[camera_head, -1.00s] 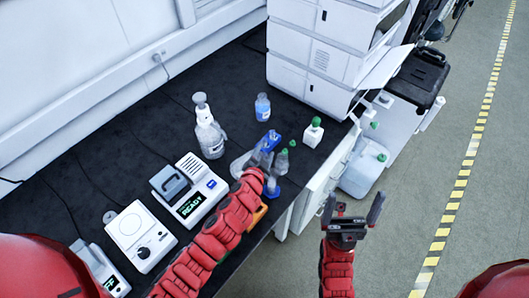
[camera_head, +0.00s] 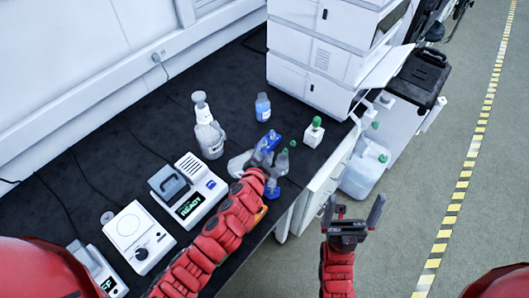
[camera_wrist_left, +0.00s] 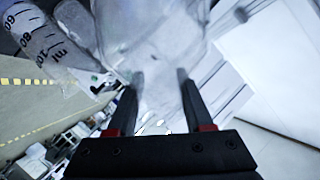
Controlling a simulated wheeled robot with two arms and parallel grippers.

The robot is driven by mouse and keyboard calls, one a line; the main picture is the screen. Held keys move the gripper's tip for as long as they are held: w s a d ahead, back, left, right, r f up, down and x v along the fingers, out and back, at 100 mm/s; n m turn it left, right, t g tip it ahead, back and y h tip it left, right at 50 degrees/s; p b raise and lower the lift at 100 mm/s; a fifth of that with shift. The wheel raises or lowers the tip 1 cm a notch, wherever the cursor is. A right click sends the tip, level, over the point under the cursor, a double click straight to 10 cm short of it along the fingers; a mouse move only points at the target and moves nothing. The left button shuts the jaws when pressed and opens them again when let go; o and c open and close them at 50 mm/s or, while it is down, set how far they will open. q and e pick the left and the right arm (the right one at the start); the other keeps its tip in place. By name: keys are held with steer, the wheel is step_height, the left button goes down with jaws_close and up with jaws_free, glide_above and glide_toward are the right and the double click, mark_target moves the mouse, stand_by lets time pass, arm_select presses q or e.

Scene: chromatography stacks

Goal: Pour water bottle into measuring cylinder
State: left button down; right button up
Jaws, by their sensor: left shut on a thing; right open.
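My left gripper (camera_head: 262,166) is over the front edge of the black bench, among clear glassware. In the left wrist view its fingers (camera_wrist_left: 160,76) are shut on a large clear vessel (camera_wrist_left: 150,35), apparently the water bottle. The vessel's outline is blurred and its water level is unclear. A clear measuring cylinder (camera_wrist_left: 45,45) with marks up to 100 ml shows at that view's upper left, tilted in the picture, beside the vessel. In the head view, a blue base (camera_head: 271,188) shows beside the gripper. My right gripper (camera_head: 348,214) is open and empty, off the bench's right edge.
A white instrument stack (camera_head: 325,55) stands behind. A green-capped jug (camera_head: 363,173) is below, right of the bench.

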arm_select(q)
steer(key=shift+b, duration=0.35)
steer(key=shift+r, duration=0.1)
steer(key=shift+m, duration=0.3)
steer(key=shift+f+b, duration=0.25)
steer(key=shift+b, duration=0.55)
steer(key=shift+m, duration=0.3)
steer(key=shift+y+b, duration=0.3)
steer(key=shift+y, duration=0.1)
